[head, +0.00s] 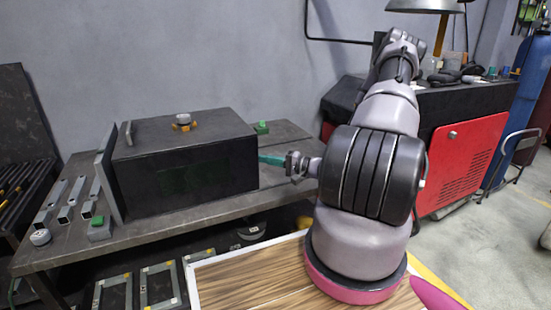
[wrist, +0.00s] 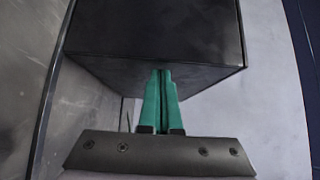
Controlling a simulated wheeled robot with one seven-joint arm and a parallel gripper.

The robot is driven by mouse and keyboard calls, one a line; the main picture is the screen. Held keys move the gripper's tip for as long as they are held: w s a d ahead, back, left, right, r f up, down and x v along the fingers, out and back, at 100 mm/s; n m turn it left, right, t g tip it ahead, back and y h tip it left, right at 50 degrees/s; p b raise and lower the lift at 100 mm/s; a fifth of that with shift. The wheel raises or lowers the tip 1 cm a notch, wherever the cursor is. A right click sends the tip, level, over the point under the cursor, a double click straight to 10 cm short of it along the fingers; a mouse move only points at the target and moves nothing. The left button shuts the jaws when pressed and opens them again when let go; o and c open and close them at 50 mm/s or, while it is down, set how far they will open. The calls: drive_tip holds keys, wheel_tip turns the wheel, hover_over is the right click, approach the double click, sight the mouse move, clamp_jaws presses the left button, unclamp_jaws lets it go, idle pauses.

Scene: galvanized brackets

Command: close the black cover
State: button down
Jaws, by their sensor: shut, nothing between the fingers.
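The black cover (head: 110,170) looks like an upright panel at the left end of a black box (head: 185,178) on the workbench. It seems to stand slightly out from the box; I cannot tell its exact angle. A small light handle (head: 127,133) shows near its top edge. My gripper (head: 262,158) is at the box's right end, on the opposite side from the panel. Its green fingers are shut together and empty. In the wrist view the fingertips (wrist: 164,72) overlap the dark box (wrist: 160,35); whether they touch it is unclear.
The grey workbench (head: 215,200) carries metal brackets (head: 72,198) and a green-topped block (head: 98,228) left of the box. A grey knob with orange parts (head: 182,121) sits on the box. Another green block (head: 262,128) stands behind it. A red cabinet (head: 468,160) is at right.

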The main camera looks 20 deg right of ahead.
drive_tip(key=shift+s+a, duration=0.1)
drive_tip(key=shift+a, duration=1.35)
